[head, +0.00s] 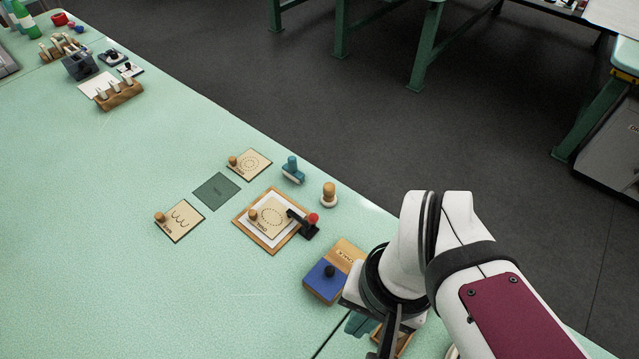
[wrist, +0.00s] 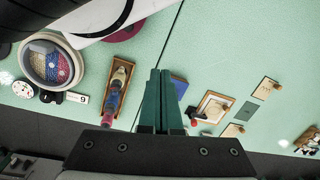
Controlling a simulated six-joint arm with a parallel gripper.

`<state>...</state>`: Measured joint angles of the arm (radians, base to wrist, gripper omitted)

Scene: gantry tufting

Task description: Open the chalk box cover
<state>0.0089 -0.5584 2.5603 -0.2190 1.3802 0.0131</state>
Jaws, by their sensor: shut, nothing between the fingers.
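The chalk box (head: 348,252) sits near the table edge, left of my arm in the head view. It has a light wooden part with dark lettering and a blue part (head: 322,283) with a black knob (head: 330,270). I cannot tell from this view how the cover sits on it. In the wrist view, a blue patch (wrist: 180,86) of it shows just right of my fingers, partly hidden by them. My gripper (wrist: 159,75) has teal fingers, shut together and empty. In the head view it is mostly hidden behind my wrist, below the box.
A framed stencil board (head: 240,221) with a red-knobbed black clamp (head: 312,220) lies left of the box. A wooden stamp (head: 329,195) and teal stamp (head: 292,170) stand beyond. A wooden tray (wrist: 108,112) and round bowl (wrist: 28,58) lie left in the wrist view.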

